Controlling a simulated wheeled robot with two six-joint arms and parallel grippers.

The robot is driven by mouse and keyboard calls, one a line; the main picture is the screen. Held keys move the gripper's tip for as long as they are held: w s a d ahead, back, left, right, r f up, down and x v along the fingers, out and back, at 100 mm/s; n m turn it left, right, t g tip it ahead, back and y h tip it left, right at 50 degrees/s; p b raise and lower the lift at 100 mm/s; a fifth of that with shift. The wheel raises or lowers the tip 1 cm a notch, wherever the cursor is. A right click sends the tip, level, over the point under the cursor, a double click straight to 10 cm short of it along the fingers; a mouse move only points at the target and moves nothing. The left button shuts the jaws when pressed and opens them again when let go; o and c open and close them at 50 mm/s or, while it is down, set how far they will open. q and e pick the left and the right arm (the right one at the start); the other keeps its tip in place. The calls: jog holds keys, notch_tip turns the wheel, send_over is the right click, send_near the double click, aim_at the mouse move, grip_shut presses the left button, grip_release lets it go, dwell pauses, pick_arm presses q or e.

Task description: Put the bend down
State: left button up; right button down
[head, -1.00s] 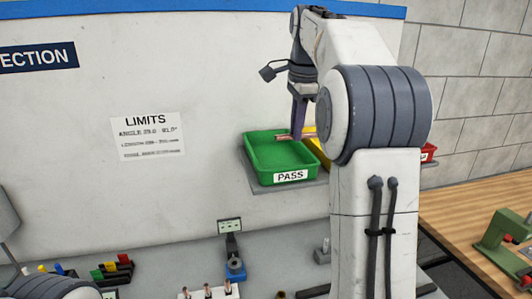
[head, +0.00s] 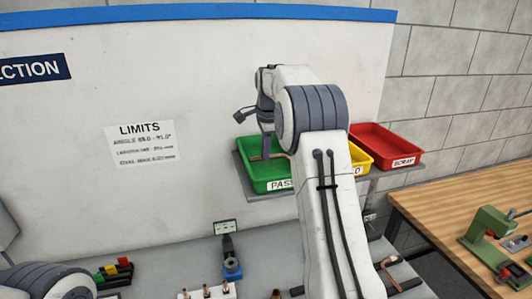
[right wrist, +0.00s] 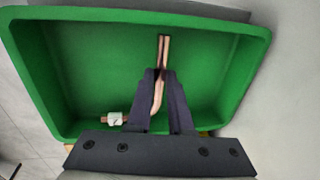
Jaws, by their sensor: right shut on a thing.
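The copper bend (right wrist: 158,96) is held between the two dark fingers of my right gripper (right wrist: 160,76). A white piece (right wrist: 115,118) shows on or beside its left end in the right wrist view. The bend lies within the outline of the green PASS tray (right wrist: 235,32); I cannot tell whether it touches the floor. In the head view my right gripper (head: 265,150) is down over the green tray (head: 266,184), and a little of the bend (head: 276,156) shows at its fingers. My left gripper is not in view; only part of my left arm shows.
A yellow tray (head: 360,160), partly hidden by my right arm, and a red SCRAP tray (head: 385,143) stand right of the green one. On the bench are a small stand with copper pieces (head: 207,291) and a blue device (head: 232,268). A wooden table is at right.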

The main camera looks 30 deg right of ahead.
jog(key=shift+f, duration=0.7)
jog(key=c, duration=1.1)
grip_release()
